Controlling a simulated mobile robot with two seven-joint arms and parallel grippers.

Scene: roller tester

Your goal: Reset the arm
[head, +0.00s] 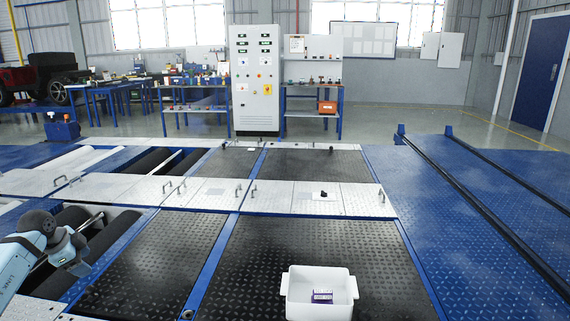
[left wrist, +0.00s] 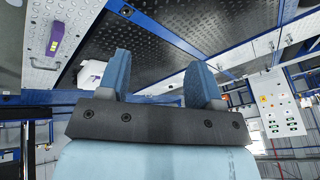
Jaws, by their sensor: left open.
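My left arm comes in from the left in the head view, bent at a dark round joint. Its gripper (head: 78,262) hangs over the tester's left side, near the dark rollers. In the left wrist view the two blue fingers of my left gripper (left wrist: 161,76) stand well apart with nothing between them. My right arm and gripper do not show.
A white bin (head: 320,299) holding a small purple-and-white box (head: 322,297) stands on the black plate in front. A small dark object (head: 323,194) lies on the silver strip. A purple item (left wrist: 57,33) shows in the left wrist view. A grey control cabinet (head: 254,85) stands behind.

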